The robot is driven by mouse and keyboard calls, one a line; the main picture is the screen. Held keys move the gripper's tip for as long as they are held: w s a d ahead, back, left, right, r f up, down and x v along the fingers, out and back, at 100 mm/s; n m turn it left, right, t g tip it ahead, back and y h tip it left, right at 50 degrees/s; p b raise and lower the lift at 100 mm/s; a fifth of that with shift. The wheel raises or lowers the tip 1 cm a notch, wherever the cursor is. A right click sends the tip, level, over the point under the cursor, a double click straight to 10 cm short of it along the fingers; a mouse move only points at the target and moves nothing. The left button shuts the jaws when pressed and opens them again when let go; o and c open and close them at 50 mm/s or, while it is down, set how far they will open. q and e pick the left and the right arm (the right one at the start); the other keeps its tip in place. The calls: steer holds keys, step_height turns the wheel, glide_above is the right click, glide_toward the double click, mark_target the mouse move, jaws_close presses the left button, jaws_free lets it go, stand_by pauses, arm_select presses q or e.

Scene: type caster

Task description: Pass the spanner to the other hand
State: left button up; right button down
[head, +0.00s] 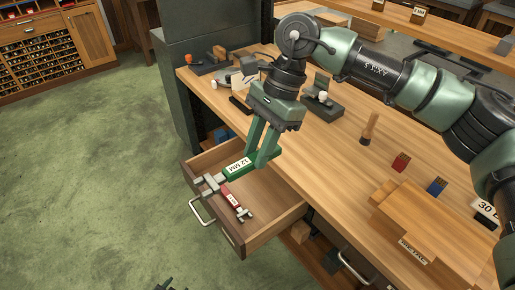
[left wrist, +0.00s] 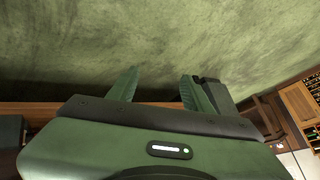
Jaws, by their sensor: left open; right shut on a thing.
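A spanner with a green handle (head: 239,166) and a white "12 MM" label is between the green fingers of my right gripper (head: 262,160), which is shut on it. Its grey head points left, over the open drawer (head: 275,203). A second spanner with a red handle (head: 230,198) is in the drawer area and crosses the green one's head in the picture. Whether the two touch cannot be told. My left gripper (left wrist: 158,88) shows in the left wrist view with its fingers apart and nothing between them, over green floor.
The drawer has a metal handle (head: 201,210) and juts out from the wooden workbench (head: 325,150). Open floor lies left.

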arm_select(q)
steer(key=s+d+f+n+g, duration=0.1)
steer(key=s+f+g, duration=0.1)
steer(key=s, duration=0.8)
steer(key=s+d+f+n+g, duration=0.2)
steer(key=s+f, duration=0.3)
steer(key=s, duration=0.5)
steer(key=s+d+f+n+g, duration=0.1)
steer(key=s+f+g, duration=0.2)
steer(key=s, duration=0.7)
steer(key=shift+s+d+f+n, duration=0.25)
steer(key=shift+s+d+n, duration=0.05)
steer(key=shift+s+d, duration=0.1)
